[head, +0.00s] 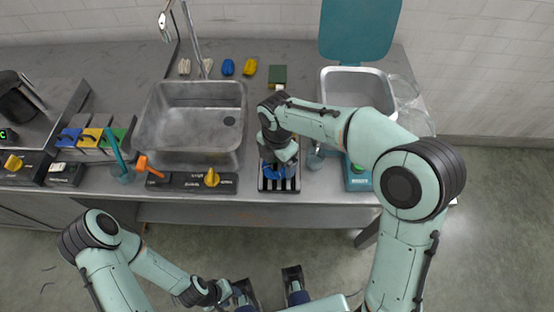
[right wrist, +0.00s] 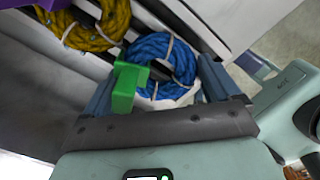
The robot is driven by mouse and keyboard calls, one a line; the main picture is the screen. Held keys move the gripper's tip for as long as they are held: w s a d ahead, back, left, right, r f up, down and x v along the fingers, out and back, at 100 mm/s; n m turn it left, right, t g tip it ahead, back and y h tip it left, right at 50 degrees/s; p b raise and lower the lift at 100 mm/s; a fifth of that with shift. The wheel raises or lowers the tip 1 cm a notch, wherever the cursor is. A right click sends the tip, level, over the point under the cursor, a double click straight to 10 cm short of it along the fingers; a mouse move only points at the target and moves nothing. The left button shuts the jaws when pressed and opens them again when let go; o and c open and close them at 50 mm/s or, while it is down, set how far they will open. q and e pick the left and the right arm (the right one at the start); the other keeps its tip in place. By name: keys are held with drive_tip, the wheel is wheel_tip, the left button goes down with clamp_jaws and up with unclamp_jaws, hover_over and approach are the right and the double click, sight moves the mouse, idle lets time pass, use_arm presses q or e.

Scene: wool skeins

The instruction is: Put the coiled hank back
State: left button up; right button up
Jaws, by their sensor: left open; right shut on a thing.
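The blue coiled hank (right wrist: 165,58), bound with pale ties, is between the fingers of my right gripper (right wrist: 168,90) in the right wrist view. In the head view a bit of its blue (head: 273,171) shows under my right gripper (head: 279,160), at the dark slotted rack (head: 281,187). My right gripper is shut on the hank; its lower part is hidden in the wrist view. A yellow coiled hank (right wrist: 95,22) lies at the rack's slots beside it. My left gripper (head: 267,287) is open and empty, low in front of the counter.
A green block (right wrist: 128,86) stands close to the left finger. A sink (head: 196,112) is left of the rack, and an open teal-lidded bin (head: 357,82) is at the right. Several small skeins (head: 228,67) lie along the back.

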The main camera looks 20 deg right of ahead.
sight(277, 163)
drive_tip(key=shift+f, duration=0.1)
drive_tip(key=o, duration=0.8)
wheel_tip(277, 163, up, 12)
drive_tip(key=shift+r+p, duration=0.15)
drive_tip(key=shift+p, duration=0.9)
drive_tip(key=shift+s, duration=0.1)
